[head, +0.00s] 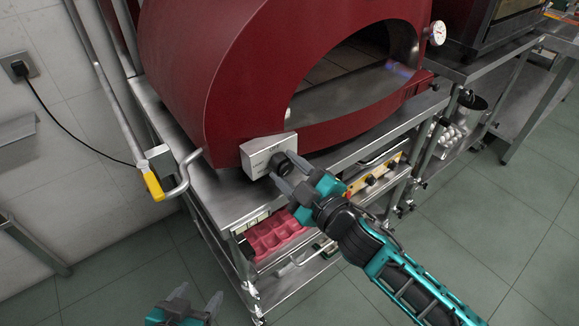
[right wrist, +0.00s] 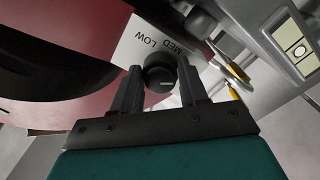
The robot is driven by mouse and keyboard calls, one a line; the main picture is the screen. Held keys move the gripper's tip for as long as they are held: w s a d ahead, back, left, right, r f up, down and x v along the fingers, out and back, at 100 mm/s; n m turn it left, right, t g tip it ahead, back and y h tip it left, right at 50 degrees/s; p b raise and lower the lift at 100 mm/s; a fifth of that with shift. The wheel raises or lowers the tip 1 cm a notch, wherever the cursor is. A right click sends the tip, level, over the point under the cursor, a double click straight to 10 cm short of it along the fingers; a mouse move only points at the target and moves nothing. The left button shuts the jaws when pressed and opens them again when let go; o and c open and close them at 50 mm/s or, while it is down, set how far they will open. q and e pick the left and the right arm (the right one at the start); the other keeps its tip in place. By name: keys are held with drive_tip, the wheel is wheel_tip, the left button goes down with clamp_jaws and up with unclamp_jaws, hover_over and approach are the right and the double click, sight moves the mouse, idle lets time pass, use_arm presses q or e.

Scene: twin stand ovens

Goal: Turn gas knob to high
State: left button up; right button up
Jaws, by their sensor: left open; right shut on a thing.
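The black gas knob (head: 281,163) sits on a pale control box (head: 254,152) at the lower front of the red oven (head: 220,70). My right gripper (head: 287,171) reaches it from the lower right and is shut on it. In the right wrist view the knob (right wrist: 160,75) lies between my two fingers, and the box face (right wrist: 140,38) shows the words MED and LOW. The rest of the dial marking is hidden or too small to read. My left gripper (head: 196,299) is open and empty at the bottom of the head view, away from the oven.
A steel stand (head: 215,193) carries the oven, with red containers (head: 274,236) on a shelf below. A bent pipe with a yellow handle (head: 153,186) stands left of the box. A gauge (head: 437,33) is on the oven's right.

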drive_tip(key=shift+n, duration=0.7)
drive_tip(key=o, duration=1.1)
drive_tip(key=shift+c, duration=0.2)
drive_tip(key=v, duration=1.3)
drive_tip(key=s+d+f+m+g+h, duration=0.1)
drive_tip(key=s+d+f+m+h, duration=0.2)
drive_tip(key=f+m, duration=0.4)
drive_tip(key=s+d+f+m+g+h, duration=0.2)
drive_tip(key=s+d+f+m+h, duration=0.2)
drive_tip(key=f, duration=0.6)
drive_tip(key=d+m+h, duration=0.1)
drive_tip(key=d+m, duration=0.1)
drive_tip(key=m, duration=0.1)
drive_tip(key=shift+s+d+f+m+g, duration=0.25)
drive_tip(key=shift+f+m+g, duration=0.05)
